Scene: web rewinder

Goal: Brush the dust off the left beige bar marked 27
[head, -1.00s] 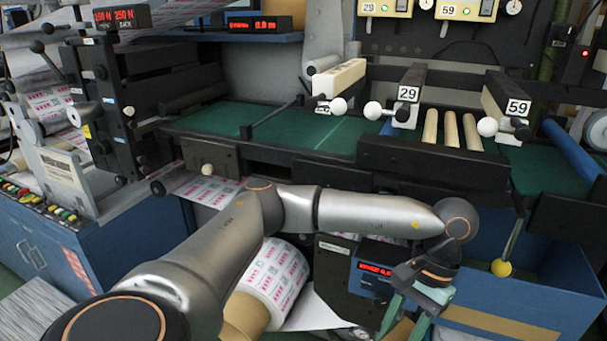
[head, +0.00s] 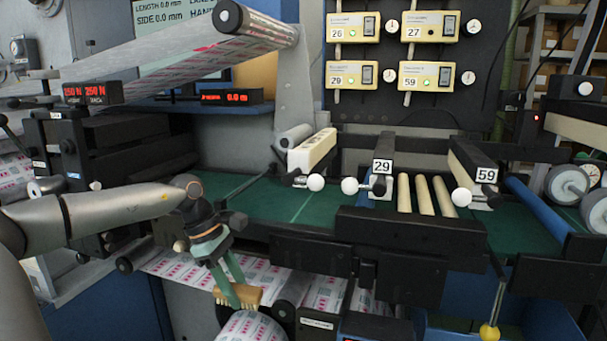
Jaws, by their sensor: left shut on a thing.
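A long beige bar (head: 314,150) stands over the green bed left of the bar marked 29; I see no number 27 on it. A white knob (head: 316,182) is at its near end. Dust on it cannot be made out from here. My left gripper (head: 237,292) points down, left of and below the bar, in front of the machine. It is shut on a tan brush (head: 246,297), held over the printed web and apart from the bar. My right gripper is not in view.
The bar marked 29 (head: 382,178) and the bar marked 59 (head: 470,160) stand to the right, with beige rollers (head: 424,194) between. A box labelled 27 (head: 430,27) is on the back panel. A dark front rail (head: 400,228) and a yellow-ended lever (head: 489,331) lie nearer.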

